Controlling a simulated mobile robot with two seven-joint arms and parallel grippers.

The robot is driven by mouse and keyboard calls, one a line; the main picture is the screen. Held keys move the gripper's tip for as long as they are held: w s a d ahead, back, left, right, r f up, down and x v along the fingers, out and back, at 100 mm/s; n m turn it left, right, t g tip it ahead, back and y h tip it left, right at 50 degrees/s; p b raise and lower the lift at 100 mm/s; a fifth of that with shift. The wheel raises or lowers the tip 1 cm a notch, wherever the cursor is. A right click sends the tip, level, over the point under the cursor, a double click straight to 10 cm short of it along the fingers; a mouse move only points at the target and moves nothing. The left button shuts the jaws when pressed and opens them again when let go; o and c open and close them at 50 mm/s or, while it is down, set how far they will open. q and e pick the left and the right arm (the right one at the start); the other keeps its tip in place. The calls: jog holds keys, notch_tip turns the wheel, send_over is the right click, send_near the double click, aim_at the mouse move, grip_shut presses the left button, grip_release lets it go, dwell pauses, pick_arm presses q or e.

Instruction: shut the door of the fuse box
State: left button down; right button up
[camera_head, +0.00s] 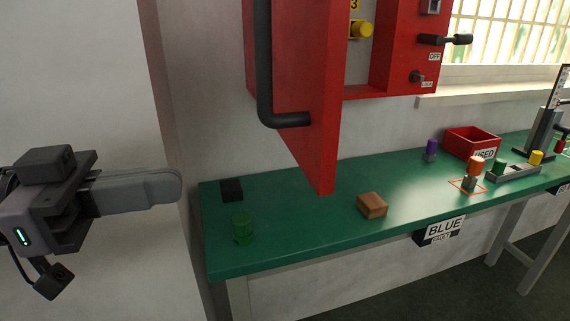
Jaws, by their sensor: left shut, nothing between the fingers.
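The fuse box (408,60) is a red cabinet on the wall above the green table. Its red door (322,110) stands open, swung out from the box's left side toward me. A black bar handle (264,70) runs down the door's outer face and bends in near the bottom. A yellow fuse-like cylinder (361,29) shows inside, under a label with a 3. My left gripper (178,186) is shut and empty, left of the door and apart from it, near the table's left end. The top of the box and door is cut off. My right gripper is not in view.
The green table (310,215) carries a black block (231,190), a green cylinder (242,229), a brown block (372,205), a purple-topped piece (430,150), a red bin (472,142) and a grey rack (515,173). A wall corner stands behind my left gripper.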

pick_arm(q)
jog(key=d, duration=0.2)
jog(key=p, duration=0.6)
send_near(315, 165)
jog(key=x, duration=0.5)
jog(key=shift+d+r, duration=0.15)
jog(key=shift+r, duration=0.05)
jog(key=shift+w+d+f+p, duration=0.2)
jog(key=shift+d+p, duration=0.15)
jog(key=shift+d, duration=0.4)
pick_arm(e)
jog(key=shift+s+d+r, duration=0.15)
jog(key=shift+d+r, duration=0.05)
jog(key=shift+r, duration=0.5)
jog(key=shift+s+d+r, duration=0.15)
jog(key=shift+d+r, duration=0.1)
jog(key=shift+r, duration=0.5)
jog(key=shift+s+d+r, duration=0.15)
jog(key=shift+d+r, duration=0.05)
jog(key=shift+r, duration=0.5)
pick_arm(q)
jog(key=shift+d, duration=0.1)
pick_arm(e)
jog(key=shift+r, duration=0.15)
